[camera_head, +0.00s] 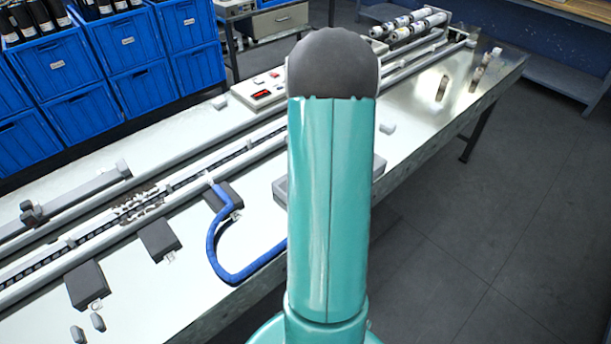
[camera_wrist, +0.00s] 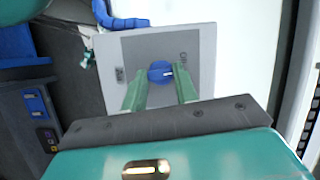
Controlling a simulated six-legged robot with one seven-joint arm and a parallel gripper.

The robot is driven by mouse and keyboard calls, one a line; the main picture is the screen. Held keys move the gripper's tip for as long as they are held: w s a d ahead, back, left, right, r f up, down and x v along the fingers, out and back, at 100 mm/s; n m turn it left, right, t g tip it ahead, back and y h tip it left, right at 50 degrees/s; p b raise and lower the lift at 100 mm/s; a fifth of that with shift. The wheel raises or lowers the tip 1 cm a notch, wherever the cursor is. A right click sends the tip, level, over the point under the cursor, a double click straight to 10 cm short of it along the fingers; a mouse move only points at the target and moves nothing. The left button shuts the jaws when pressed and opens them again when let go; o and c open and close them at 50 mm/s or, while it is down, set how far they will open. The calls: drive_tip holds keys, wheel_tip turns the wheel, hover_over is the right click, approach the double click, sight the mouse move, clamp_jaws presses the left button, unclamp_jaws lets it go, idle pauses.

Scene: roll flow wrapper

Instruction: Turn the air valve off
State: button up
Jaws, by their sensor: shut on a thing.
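The air valve is a round blue knob (camera_wrist: 160,72) on a grey panel (camera_wrist: 118,60) with small dark lettering, seen in the wrist view. My gripper (camera_wrist: 161,82) has its two green fingers on either side of the knob and is shut on it. A small light mark shows on the knob's right side. The lettering is too small to read for certain. In the head view my teal arm hides most of the panel, and the knob and gripper are not visible there.
A blue hose (camera_head: 225,274) curves from the machine bed (camera_head: 150,262) towards the panel. Dark blocks (camera_head: 158,240) line the bed's near side. Blue crates (camera_head: 130,45) with black rolls stand behind at the left. Open floor (camera_head: 470,240) lies to the right.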

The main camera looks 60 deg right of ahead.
drive_tip(key=shift+w+n+g, duration=0.15)
drive_tip(key=shift+n+g, duration=0.65)
drive_tip(key=shift+n, duration=1.4)
drive_tip(key=o, duration=1)
drive_tip(key=shift+r, duration=0.1)
drive_tip(key=v, duration=1.3)
drive_tip(key=shift+w+r, duration=0.15)
drive_tip(key=shift+r, duration=0.25)
